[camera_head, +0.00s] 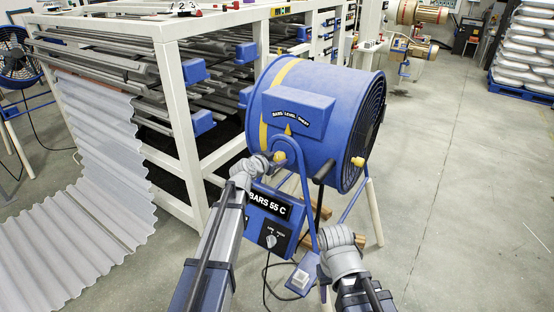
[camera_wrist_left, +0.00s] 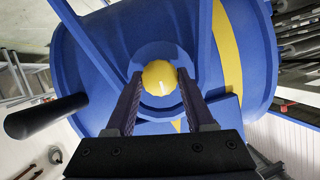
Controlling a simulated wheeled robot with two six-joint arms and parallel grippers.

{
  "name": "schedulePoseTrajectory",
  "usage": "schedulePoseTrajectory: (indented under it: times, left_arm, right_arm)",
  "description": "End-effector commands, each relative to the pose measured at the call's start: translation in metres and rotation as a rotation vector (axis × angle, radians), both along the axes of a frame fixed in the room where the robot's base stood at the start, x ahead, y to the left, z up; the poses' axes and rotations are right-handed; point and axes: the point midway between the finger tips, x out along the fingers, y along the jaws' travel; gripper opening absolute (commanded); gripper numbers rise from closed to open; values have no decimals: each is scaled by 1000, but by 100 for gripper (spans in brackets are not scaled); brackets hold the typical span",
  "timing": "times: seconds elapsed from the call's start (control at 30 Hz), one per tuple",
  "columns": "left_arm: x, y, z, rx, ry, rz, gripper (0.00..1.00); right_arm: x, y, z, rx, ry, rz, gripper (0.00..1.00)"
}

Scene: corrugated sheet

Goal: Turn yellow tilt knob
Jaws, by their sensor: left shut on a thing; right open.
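A large blue drum fan (camera_head: 315,95) stands in the middle of the head view, with a yellow stripe and a raised, lettered panel on its side. The yellow tilt knob (camera_wrist_left: 160,78) is round and sits at the fan's side pivot; it also shows in the head view (camera_head: 279,156). My left gripper (camera_wrist_left: 158,88) is shut on the yellow knob, one finger on each side of it. My right gripper (camera_head: 327,262) is low in front of the fan, near a small blue box with a light switch (camera_head: 300,279); its fingertips are hard to make out.
A blue control box (camera_head: 268,222) labelled "BARS 55 C" with a dial hangs below the fan. A black handle (camera_wrist_left: 45,117) sticks out left of the knob. A white machine frame (camera_head: 180,120) and corrugated sheet (camera_head: 75,235) stand at left. The floor (camera_head: 455,200) at right is clear.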

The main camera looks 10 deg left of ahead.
Motion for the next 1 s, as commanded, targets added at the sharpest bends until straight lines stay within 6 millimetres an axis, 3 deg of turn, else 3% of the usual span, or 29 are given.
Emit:
schedulePoseTrajectory:
  times: [0.03, 0.2, 0.57, 1.0]
  left_arm:
    - [0, 0, 0, 0, 0, 0, 18]
    - [0, 0, 0, 0, 0, 0, 0]
    - [1, 1, 0, -64, 26, 0, 0]
    - [2, 4, -3, -406, 167, -1, 0]
  right_arm:
    - [0, 0, 0, 0, 0, 0, 50]
    - [0, 0, 0, 0, 0, 0, 50]
    - [0, 0, 1, 0, 0, 0, 50]
    - [0, 0, -2, 0, 0, 0, 50]
